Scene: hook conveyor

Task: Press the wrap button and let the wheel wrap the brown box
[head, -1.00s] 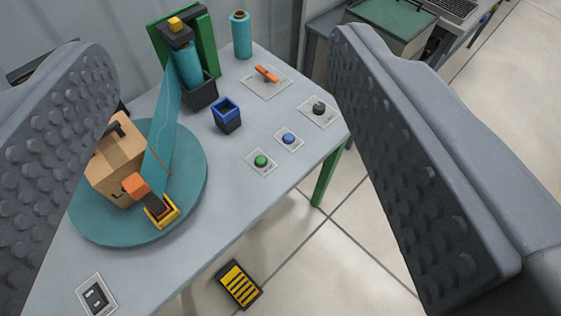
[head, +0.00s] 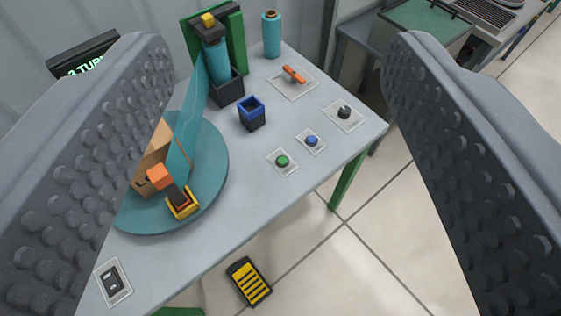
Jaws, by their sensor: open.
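My gripper (head: 285,180) is open and empty, its two studded grey fingers standing at the left and right of the view above the table. The brown box (head: 150,160) sits on the round teal wheel (head: 212,190), partly hidden behind my left finger. Teal film (head: 190,125) stretches from the roll holder (head: 216,60) to the box area. An orange and yellow clamp-like part (head: 178,195) stands on the wheel's near side. A green button (head: 282,160) and a blue button (head: 311,140) lie on the table between my fingers; I cannot read their labels.
A black knob (head: 344,112), an orange lever (head: 293,74), a dark blue cup (head: 251,113) and a spare teal roll (head: 271,35) are on the table. A switch plate (head: 113,282) is at the near left. A yellow-striped pedal (head: 248,281) lies on the floor. A display (head: 85,62) shows partly "TUR".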

